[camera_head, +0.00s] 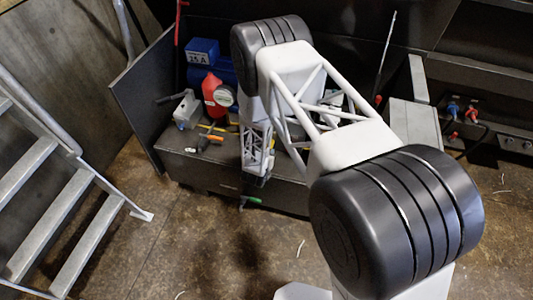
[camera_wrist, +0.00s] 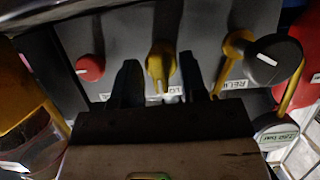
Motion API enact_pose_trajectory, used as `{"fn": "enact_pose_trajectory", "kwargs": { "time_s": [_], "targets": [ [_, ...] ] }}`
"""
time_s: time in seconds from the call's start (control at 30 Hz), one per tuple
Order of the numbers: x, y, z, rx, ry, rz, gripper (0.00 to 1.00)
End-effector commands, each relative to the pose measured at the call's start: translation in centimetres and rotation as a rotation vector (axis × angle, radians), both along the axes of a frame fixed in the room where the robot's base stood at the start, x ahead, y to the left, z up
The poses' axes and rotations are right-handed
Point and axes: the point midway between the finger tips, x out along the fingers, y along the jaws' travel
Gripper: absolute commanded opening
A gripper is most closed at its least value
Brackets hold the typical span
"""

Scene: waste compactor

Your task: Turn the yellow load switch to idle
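In the wrist view, the yellow load switch (camera_wrist: 161,60) is on a dark grey panel, with a partly covered label below it. Its lower end points down in the picture. My gripper (camera_wrist: 159,68) is open, with one dark finger on either side of the switch. A gap shows on both sides, and I cannot tell whether either finger touches it. The palm hides the lower part of the panel. In the head view, my wrist hangs in front of the dark bench (camera_head: 205,171). The switch and fingertips cannot be made out there.
In the wrist view, a red knob (camera_wrist: 90,68) is left of the switch. A black knob (camera_wrist: 272,60) with yellow parts is at the right, near a partly hidden label (camera_wrist: 229,86). The head view shows a red container (camera_head: 212,94), a blue box (camera_head: 202,52) and metal stairs (camera_head: 60,210).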

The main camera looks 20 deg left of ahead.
Motion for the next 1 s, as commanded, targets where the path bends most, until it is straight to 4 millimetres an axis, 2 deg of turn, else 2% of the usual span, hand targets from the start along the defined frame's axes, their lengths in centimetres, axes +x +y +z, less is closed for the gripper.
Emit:
{"fn": "enact_pose_trajectory", "kwargs": {
  "time_s": [0.37,1.0],
  "targets": [
    [-0.7,0.1,0.3,-0.001,0.0,0.001,0.39],
    [-6.6,0.1,2.7,-0.001,0.0,0.0,0.39]
  ]
}}
